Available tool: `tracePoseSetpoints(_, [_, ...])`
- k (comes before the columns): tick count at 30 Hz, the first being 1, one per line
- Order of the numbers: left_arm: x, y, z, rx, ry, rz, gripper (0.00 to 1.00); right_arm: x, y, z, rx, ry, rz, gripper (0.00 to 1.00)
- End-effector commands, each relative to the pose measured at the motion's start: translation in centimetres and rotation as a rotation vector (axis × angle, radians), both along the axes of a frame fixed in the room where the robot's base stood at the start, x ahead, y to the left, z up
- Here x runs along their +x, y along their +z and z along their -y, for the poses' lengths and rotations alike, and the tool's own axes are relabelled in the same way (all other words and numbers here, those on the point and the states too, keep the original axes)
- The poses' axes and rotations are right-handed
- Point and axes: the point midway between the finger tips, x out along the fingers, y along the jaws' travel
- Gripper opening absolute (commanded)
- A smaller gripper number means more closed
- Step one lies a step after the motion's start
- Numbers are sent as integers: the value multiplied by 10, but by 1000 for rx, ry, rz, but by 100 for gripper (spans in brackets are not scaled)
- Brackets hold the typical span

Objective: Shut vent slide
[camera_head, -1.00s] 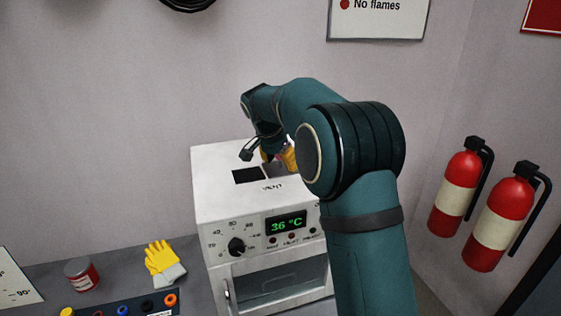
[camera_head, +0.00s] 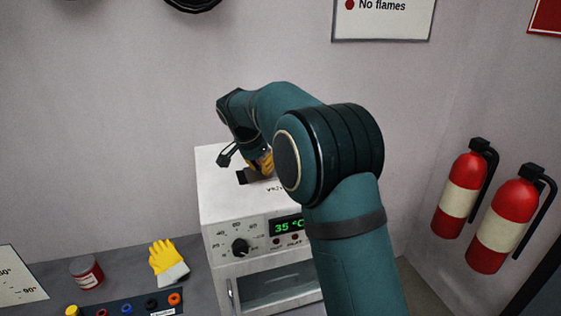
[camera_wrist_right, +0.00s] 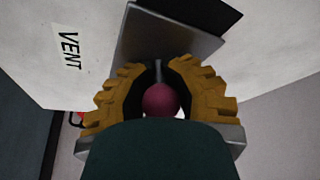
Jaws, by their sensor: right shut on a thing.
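The white oven (camera_head: 222,196) has a vent in its top. The grey metal vent slide (camera_wrist_right: 160,38) partly covers the dark vent opening (camera_wrist_right: 215,10), which also shows in the head view (camera_head: 242,178) as a small dark patch. A dark red knob (camera_wrist_right: 161,100) stands on the slide. My right gripper (camera_wrist_right: 160,84), with yellow fingers, is shut around the knob. In the head view my right gripper (camera_head: 264,163) is at the right of the opening, partly hidden by my arm. My left gripper is not in view.
The oven front has a dial (camera_head: 240,247) and a green display (camera_head: 289,226). Two fire extinguishers (camera_head: 460,190) (camera_head: 503,222) hang on the right wall.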

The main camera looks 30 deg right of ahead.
Motion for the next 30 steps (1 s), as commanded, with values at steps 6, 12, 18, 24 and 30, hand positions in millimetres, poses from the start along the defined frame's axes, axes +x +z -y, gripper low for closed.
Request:
tracePoseSetpoints(6, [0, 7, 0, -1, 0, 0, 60, 9, 6, -29, -3, 2, 13, 0])
tracePoseSetpoints(12, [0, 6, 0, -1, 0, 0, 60, 9, 6, -32, -1, 4, 16, 0])
tracePoseSetpoints(18, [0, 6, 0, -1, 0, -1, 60, 10, 6, -33, 0, 6, 16, 43])
tracePoseSetpoints(24, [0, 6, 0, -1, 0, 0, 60, 9, 4, -31, -1, 3, 10, 60])
tracePoseSetpoints(30, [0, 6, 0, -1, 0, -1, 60, 8, 5, -31, -1, 2, 8, 60])
